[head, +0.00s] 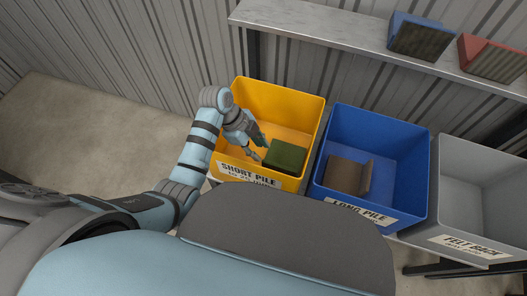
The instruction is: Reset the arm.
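My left arm comes in from the left and reaches over the front left of the yellow bin (313,128), labelled SHORT PILE. My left gripper (261,149) is inside the bin's outline, with its fingers spread apart and nothing seen between them. A dark green turf piece (287,155) lies in the yellow bin, just right of the fingertips; whether they touch it I cannot tell. My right gripper is not in view.
A blue bin (405,157), labelled LONG PILE, holds a brown piece (348,176). A grey bin (487,150), labelled FELT BACK, stands at the right and looks empty. A shelf (320,22) behind holds a blue-sided piece (420,38) and a red-sided piece (492,58). Floor at left is clear.

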